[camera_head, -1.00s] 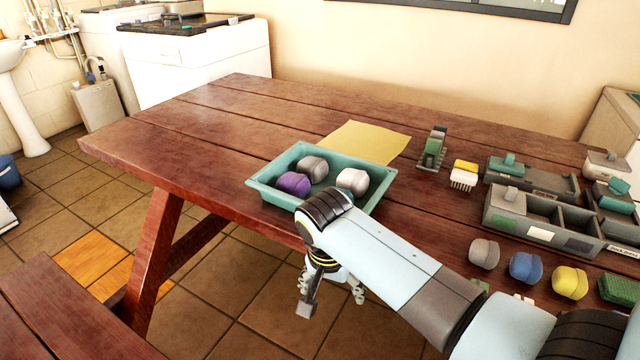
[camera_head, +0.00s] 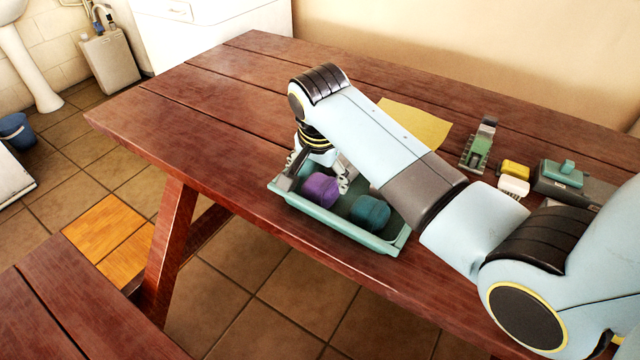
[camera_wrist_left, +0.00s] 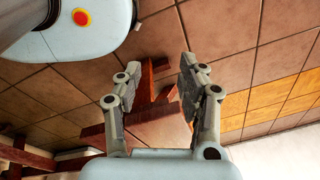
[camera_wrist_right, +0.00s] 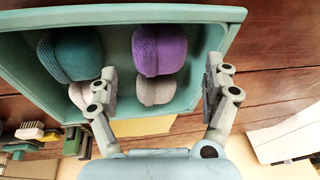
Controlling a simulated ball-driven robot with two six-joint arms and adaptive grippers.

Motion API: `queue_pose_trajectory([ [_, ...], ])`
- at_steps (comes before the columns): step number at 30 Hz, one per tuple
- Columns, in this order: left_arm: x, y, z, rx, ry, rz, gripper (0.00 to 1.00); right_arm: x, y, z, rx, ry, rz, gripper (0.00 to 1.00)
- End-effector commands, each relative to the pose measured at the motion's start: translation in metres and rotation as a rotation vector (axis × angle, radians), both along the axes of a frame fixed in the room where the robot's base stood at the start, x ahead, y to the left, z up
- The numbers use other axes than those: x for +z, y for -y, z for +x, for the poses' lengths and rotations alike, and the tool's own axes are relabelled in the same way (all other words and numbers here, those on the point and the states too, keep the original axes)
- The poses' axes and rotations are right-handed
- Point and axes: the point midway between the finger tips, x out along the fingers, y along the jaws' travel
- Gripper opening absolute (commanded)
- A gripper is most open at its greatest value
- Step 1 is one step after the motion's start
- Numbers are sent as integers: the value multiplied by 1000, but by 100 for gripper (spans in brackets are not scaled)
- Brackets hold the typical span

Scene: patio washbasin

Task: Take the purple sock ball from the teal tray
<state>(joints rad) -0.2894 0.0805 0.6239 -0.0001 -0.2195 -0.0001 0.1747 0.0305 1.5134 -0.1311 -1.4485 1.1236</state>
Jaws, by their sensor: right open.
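The teal tray (camera_head: 335,224) lies on the table near its front edge. The purple sock ball (camera_head: 320,190) sits in it, left of a teal sock ball (camera_head: 370,211). My right gripper (camera_head: 318,178) is open over the tray, with one finger on either side of the purple ball in the picture. In the right wrist view the purple ball (camera_wrist_right: 160,48) shows ahead between the open fingertips (camera_wrist_right: 161,82), with a pale sock ball (camera_wrist_right: 156,89) next to it. I cannot tell whether a finger touches anything. My left gripper (camera_wrist_left: 156,82) is open and empty above the floor.
In the tray, the teal ball (camera_wrist_right: 72,55) and another pale ball (camera_wrist_right: 80,95) lie close to one finger. A yellow cloth (camera_head: 418,124), a green-and-grey holder (camera_head: 478,146) and a brush (camera_head: 514,178) are behind and right. The table's left part is clear.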

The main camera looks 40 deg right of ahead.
Motion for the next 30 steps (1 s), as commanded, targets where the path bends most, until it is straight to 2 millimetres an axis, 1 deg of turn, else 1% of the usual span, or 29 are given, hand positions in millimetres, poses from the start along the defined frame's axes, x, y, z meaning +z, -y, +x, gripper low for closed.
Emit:
queue_pose_trajectory([
  [1,-3,-2,-13,0,-19,3,40,-9,1,2,0,-1,0,84],
  [3,-4,-3,-24,0,-36,4,40,-16,3,4,0,0,0,84],
  [5,-5,-4,-31,1,-45,4,40,-19,3,5,-1,1,1,84],
  [7,-5,-3,-33,1,-48,4,40,-24,5,6,-1,1,1,84],
  [11,-6,-3,-25,0,-36,3,40,-42,10,10,-1,-1,1,84],
  [16,-10,-1,-3,-1,-2,1,40,-65,15,16,-1,0,1,84],
  [19,-10,1,2,0,5,-1,40,-70,15,17,-1,1,2,84],
  [24,-10,2,-3,1,-3,-3,40,-69,15,17,0,2,1,84],
  [25,-10,2,-5,1,-6,-3,40,-69,15,17,0,2,1,82],
  [30,-11,2,-15,1,-21,-2,40,-69,15,17,1,1,2,60],
])
